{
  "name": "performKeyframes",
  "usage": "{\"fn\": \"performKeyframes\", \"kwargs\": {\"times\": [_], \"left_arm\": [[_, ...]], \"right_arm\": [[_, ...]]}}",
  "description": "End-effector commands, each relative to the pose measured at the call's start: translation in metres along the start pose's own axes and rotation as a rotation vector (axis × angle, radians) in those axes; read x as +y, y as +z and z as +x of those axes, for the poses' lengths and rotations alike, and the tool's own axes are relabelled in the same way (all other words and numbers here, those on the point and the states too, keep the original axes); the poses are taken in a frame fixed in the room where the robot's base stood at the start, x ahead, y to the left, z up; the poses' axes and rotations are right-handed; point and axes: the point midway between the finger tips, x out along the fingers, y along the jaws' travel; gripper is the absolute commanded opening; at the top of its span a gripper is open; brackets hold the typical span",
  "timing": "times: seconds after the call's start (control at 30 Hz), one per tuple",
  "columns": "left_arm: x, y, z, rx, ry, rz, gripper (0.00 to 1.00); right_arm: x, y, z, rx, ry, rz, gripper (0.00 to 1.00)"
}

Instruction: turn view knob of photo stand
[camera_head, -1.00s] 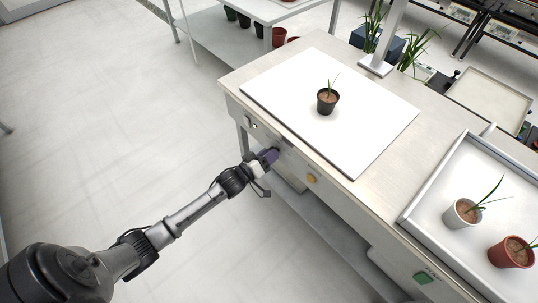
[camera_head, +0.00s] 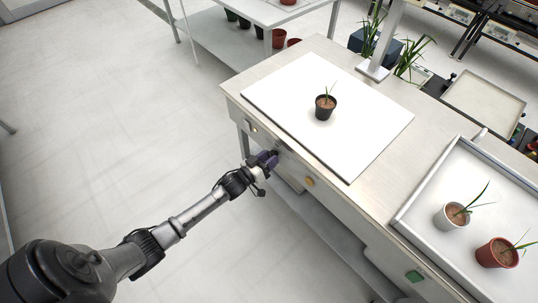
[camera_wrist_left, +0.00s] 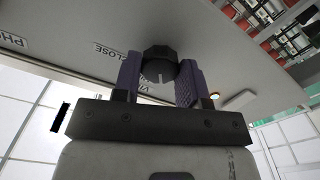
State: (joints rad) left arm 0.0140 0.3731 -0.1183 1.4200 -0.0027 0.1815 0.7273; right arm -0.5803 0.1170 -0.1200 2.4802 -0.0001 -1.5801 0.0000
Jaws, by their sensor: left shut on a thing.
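The view knob (camera_wrist_left: 160,62) is a dark round knob with a pale mark, on the grey front panel of the photo stand. In the left wrist view it sits between the two purple fingers of my left gripper (camera_wrist_left: 160,82), which is shut on it. In the head view my left gripper (camera_head: 266,160) is at the front panel (camera_head: 340,201), and its fingers hide the knob. A black pot with a small plant (camera_head: 325,105) stands upright on the white board (camera_head: 372,140) of the stand. My right gripper is not in view.
An orange button (camera_head: 309,181) and a green button (camera_head: 415,276) are on the same panel. A tray (camera_head: 433,187) at the right holds a white pot (camera_head: 453,216) and a red-brown pot (camera_head: 497,252) with plants. The floor at left is clear.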

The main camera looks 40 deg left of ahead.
Motion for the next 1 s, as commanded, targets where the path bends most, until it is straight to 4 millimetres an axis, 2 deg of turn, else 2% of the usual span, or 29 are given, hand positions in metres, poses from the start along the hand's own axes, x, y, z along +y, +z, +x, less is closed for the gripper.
{"fn": "performKeyframes", "kwargs": {"times": [0.03,0.4,1.0], "left_arm": [[0.002,-0.004,0.000,0.000,-0.001,0.043,0.15],[0.001,-0.003,0.000,0.001,-0.001,0.395,0.15],[0.000,-0.001,0.001,0.002,0.000,0.967,0.15]], "right_arm": [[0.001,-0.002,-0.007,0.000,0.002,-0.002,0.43],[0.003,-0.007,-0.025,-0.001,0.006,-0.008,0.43],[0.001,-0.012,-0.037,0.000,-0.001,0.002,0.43]]}}
